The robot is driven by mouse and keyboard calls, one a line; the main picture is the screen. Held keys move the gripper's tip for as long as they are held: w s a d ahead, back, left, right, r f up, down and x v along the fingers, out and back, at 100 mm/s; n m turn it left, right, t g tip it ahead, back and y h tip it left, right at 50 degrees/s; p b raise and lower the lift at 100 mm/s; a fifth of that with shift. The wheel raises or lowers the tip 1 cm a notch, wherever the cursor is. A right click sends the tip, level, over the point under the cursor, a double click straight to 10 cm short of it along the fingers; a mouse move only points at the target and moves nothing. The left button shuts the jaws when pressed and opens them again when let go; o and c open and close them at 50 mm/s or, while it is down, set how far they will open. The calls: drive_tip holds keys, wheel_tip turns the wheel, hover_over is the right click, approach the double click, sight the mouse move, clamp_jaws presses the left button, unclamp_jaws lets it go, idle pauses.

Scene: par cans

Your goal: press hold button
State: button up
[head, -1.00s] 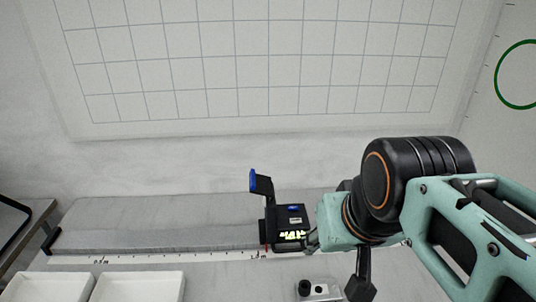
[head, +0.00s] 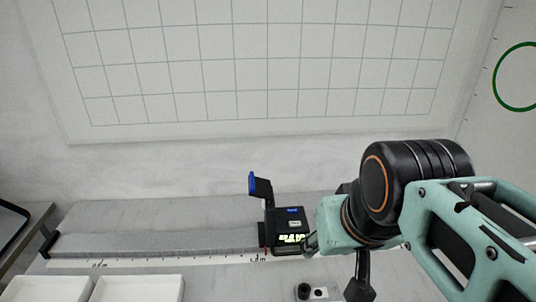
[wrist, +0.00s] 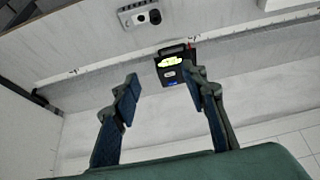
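A black measuring device (head: 290,217) with a lit yellow-green display (head: 292,239) stands on the grey rail. In the head view my wrist mostly hides the gripper, just right of the device; contact cannot be told.
A blue-tipped upright arm (head: 260,185) rises from the device's left side. A ruler strip (head: 170,258) runs along the rail's front. A small grey box with black knobs (head: 318,292) stands in front, and white trays (head: 138,289) sit at front left.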

clamp_jaws()
idle(0.3)
idle(1.2)
